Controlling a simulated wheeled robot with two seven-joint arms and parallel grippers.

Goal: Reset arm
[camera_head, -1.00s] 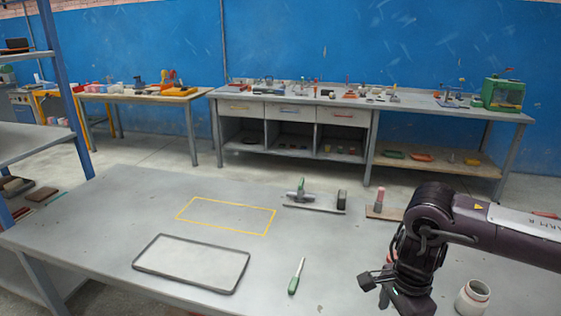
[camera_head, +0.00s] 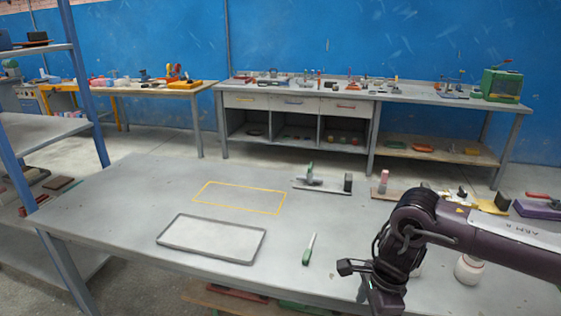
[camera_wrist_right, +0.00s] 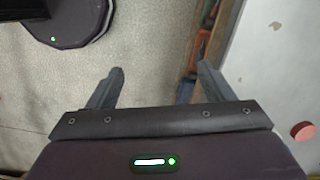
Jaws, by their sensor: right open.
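My right arm (camera_head: 480,235) comes in from the right over the table and bends down at its elbow. Its fingertips are not clearly shown in the head view. In the right wrist view my right gripper (camera_wrist_right: 158,85) is open, with its two fingers apart and nothing between them. Below the fingers is the grey floor (camera_wrist_right: 165,40). The grey table's edge (camera_wrist_right: 240,75) runs along the right of that view. My left gripper is not in view.
A blue-post shelf (camera_head: 80,85) stands at left.

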